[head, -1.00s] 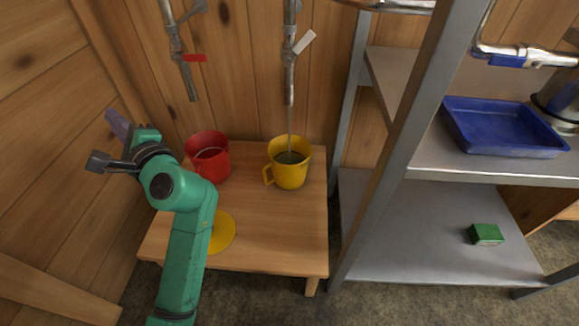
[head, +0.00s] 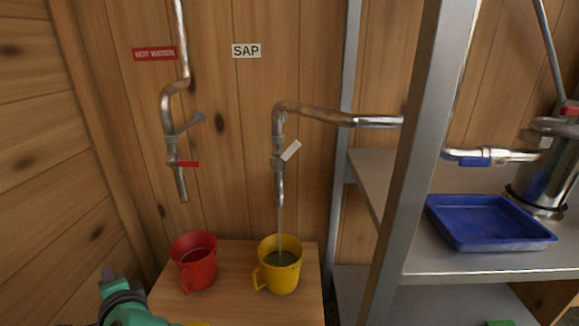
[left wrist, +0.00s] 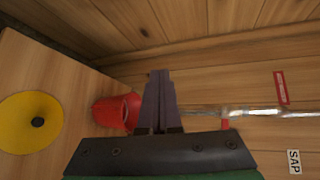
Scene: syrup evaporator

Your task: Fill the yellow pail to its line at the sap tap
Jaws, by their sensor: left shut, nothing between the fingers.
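The yellow pail (head: 279,279) stands upright on the wooden bench under the sap tap (head: 279,170). A thin stream falls from the spout into it. Dark liquid shows inside; I cannot make out the line. The tap's white lever (head: 291,150) is tilted up to the right, below the SAP sign (head: 246,50). My left gripper (left wrist: 160,78) is shut and empty in the left wrist view. In the head view only part of it (head: 108,275) shows at the lower left, left of the red pail and apart from the yellow pail. My right gripper is out of view.
A red pail (head: 195,270) stands left of the yellow one, below the hot water tap (head: 174,155) with its red lever. A yellow disc (left wrist: 22,108) lies on the bench. A metal shelf post (head: 412,180) rises at right; a blue tray (head: 488,224) sits on the shelf.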

